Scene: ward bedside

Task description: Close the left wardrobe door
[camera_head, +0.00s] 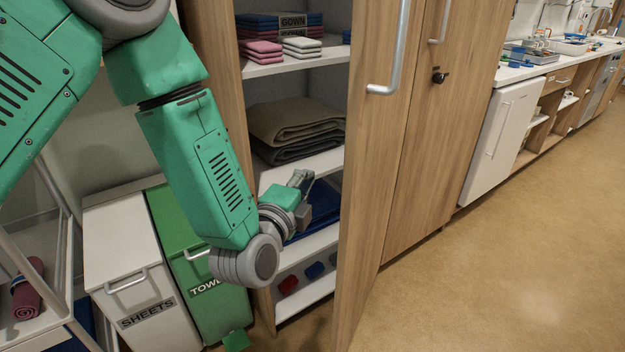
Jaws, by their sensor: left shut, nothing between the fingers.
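The wardrobe door (376,150) with a long metal handle (389,50) stands open, jutting out towards me. Its inner side faces away from view. To its left the wardrobe's shelves (318,162) are exposed. My left arm comes in from the upper left and bends at the wrist low in front of the opening. My left gripper (300,181) is shut and empty, left of the door, in front of the lower shelves. It appears apart from the door; how deep it reaches into the opening is hard to tell. My right gripper is out of view.
A second wardrobe door (440,130) with a lock is closed at right. The shelves hold folded blankets (295,128) and gowns (280,22). A white sheets bin (140,265) and green towel bin (195,265) stand lower left. The floor (500,270) at right is clear.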

